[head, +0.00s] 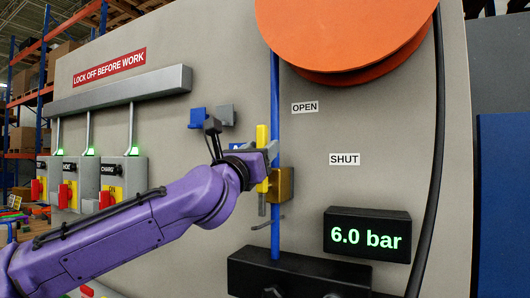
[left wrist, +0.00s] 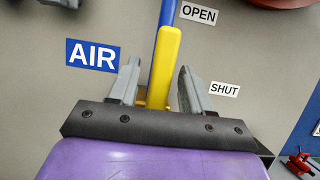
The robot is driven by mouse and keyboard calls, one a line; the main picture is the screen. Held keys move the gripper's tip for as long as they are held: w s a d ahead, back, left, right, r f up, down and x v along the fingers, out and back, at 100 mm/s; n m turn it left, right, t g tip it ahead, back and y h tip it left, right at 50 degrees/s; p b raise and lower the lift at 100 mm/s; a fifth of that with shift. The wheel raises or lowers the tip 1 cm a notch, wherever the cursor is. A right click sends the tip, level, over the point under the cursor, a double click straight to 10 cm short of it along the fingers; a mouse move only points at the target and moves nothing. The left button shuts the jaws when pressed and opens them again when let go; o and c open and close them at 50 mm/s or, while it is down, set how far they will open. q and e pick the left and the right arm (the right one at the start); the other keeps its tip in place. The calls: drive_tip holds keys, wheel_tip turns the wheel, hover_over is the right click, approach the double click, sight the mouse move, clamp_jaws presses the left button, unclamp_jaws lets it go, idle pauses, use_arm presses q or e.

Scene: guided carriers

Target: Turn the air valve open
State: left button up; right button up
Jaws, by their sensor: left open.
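The air valve's yellow lever (head: 262,139) stands upright along the blue pipe, its top end near the OPEN label (head: 305,107). It also shows in the left wrist view (left wrist: 168,62). The brass valve body (head: 283,186) sits on the pipe, partly hidden by my wrist. My left gripper (head: 266,157) is at the lever. In the left wrist view its two fingers (left wrist: 160,82) are apart, one on each side of the lever, with visible gaps. The SHUT label (head: 344,159) is to the right and lower. My right gripper is not in view.
A display (head: 367,235) reads 6.0 bar, right of the pipe. An orange hose reel (head: 345,30) hangs above. A black hose (head: 434,150) runs down at the right. Lock-off boxes with red switches (head: 68,194) are on the panel at the left. A blue AIR sign (left wrist: 93,56) is left of the lever.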

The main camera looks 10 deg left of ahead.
use_arm(q)
drive_tip(key=b+v, duration=0.2)
drive_tip(key=v, duration=0.5)
drive_tip(key=shift+s+a+f, duration=0.15)
drive_tip(key=shift+s+f, duration=0.05)
drive_tip(key=shift+s, duration=0.15)
